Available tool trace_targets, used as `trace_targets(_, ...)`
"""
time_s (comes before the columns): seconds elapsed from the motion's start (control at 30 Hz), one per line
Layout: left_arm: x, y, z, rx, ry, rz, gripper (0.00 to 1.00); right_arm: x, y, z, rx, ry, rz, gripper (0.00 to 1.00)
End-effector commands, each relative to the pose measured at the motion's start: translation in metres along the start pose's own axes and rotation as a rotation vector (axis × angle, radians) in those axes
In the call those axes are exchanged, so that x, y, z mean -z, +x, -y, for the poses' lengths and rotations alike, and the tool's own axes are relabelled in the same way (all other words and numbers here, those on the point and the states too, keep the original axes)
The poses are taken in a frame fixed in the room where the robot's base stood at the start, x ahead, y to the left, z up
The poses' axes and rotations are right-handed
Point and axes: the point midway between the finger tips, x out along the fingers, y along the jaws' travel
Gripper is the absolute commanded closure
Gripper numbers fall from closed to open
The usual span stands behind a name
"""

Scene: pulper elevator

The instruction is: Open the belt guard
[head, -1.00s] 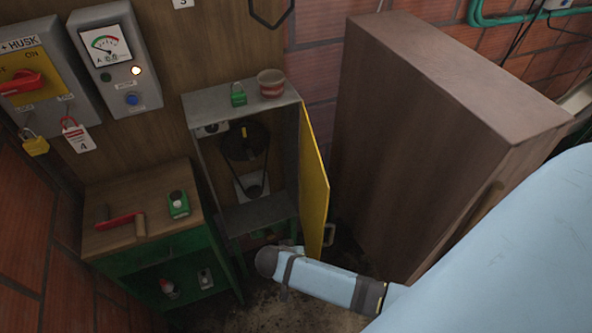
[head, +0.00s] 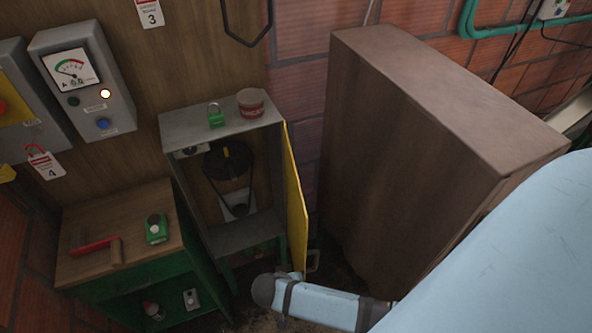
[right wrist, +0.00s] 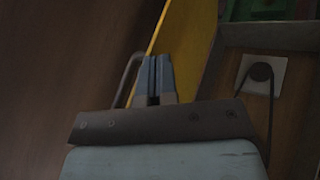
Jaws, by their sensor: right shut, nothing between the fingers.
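The belt guard (head: 294,200) is a yellow door hinged on the right side of a grey cabinet (head: 178,131). It stands swung open, seen nearly edge-on in the head view. Inside show a dark pulley and belt (head: 228,162). A handle (head: 314,261) shows low on the guard's outer side. In the right wrist view, my right gripper (right wrist: 153,62) is shut and empty, its fingertips overlapping the yellow guard (right wrist: 186,42), with the handle (right wrist: 124,80) to their left. I cannot tell whether they touch the guard. In the head view its fingers are hidden. My left gripper is out of view.
A tall brown cabinet (head: 415,160) stands close on the right, with a narrow gap to the guard. A wooden-topped green bench (head: 125,222) stands left.

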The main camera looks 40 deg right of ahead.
Motion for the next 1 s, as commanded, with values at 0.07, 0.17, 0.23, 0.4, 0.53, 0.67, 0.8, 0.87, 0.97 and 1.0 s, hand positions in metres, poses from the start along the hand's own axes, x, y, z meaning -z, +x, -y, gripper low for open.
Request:
trace_targets(0.07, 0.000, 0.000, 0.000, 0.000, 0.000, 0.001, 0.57, -0.001, -0.001, 0.000, 0.000, 0.000, 0.000, 1.00)
trace_targets(0.17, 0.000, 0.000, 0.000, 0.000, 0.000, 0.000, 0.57, -0.001, -0.001, 0.000, 0.000, 0.001, 0.000, 1.00)
trace_targets(0.23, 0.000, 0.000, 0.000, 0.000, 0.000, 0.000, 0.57, -0.001, -0.001, 0.000, 0.000, 0.001, 0.000, 1.00)
trace_targets(0.4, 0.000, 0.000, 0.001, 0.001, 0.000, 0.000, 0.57, -0.001, 0.000, -0.001, 0.000, 0.001, 0.000, 1.00)
trace_targets(0.53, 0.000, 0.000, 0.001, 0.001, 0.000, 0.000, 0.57, -0.002, 0.007, -0.015, -0.001, 0.002, 0.002, 1.00)
trace_targets(0.67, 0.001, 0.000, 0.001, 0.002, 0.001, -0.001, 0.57, -0.002, 0.021, -0.040, 0.006, -0.015, -0.009, 1.00)
trace_targets(0.8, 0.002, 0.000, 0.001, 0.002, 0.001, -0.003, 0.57, 0.000, 0.032, -0.059, 0.036, -0.069, -0.038, 1.00)
trace_targets(0.87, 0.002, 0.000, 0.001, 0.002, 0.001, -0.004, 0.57, 0.001, 0.034, -0.063, 0.043, -0.081, -0.045, 1.00)
trace_targets(0.97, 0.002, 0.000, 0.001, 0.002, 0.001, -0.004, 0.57, 0.002, 0.035, -0.064, 0.048, -0.087, -0.049, 1.00)
trace_targets(1.0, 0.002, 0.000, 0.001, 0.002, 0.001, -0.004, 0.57, 0.002, 0.035, -0.064, 0.048, -0.087, -0.049, 1.00)
